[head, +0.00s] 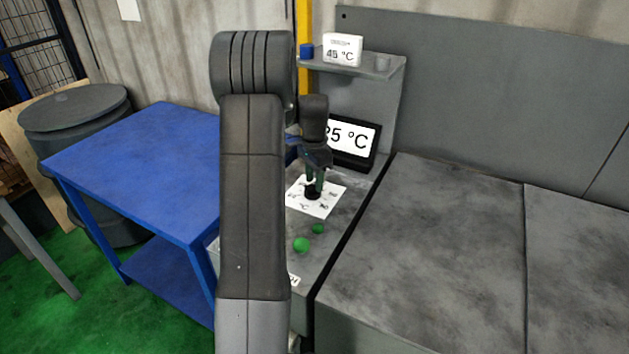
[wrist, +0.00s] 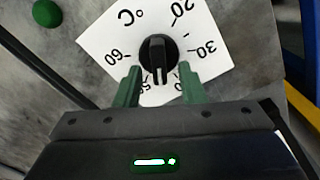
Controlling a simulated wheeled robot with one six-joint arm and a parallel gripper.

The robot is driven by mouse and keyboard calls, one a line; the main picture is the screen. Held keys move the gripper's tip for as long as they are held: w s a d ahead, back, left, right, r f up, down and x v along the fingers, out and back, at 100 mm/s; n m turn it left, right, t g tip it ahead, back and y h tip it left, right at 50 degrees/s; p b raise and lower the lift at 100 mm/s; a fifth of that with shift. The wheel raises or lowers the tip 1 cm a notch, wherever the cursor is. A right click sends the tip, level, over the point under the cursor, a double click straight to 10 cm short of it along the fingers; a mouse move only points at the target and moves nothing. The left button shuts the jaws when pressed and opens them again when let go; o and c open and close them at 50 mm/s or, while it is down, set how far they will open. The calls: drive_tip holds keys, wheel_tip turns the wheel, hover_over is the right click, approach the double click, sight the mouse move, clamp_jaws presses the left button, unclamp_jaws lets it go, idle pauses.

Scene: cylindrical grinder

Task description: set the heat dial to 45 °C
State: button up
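The heat dial is a black knob (wrist: 158,52) on a white card (wrist: 105,42) with a temperature scale; 20, 30 and 60 are readable in the wrist view. The knob also shows in the head view (head: 313,194), partly hidden by my gripper (head: 315,177). In the wrist view my gripper (wrist: 158,68) has its two green fingers apart, one on each side of the knob's lower part, with gaps visible. The knob's pointer direction is hard to tell. A display (head: 353,138) behind the dial ends in "5 °C"; its first digit is partly hidden by my arm.
A white sign (head: 342,50) reading 45 °C stands on a shelf (head: 375,66) beside a blue object (head: 306,51). Green buttons (head: 301,245) sit in front of the dial. A blue table (head: 140,150) is at left, and a bare grey machine top (head: 440,230) at right.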

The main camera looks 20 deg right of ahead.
sight(314, 183)
wheel_tip(314, 183, up, 13)
drive_tip(key=shift+b, duration=0.35)
drive_tip(key=shift+f, duration=0.15)
wheel_tip(314, 183, down, 14)
drive_tip(key=shift+r+p, duration=0.15)
drive_tip(key=shift+p, duration=0.3)
idle(0.4)
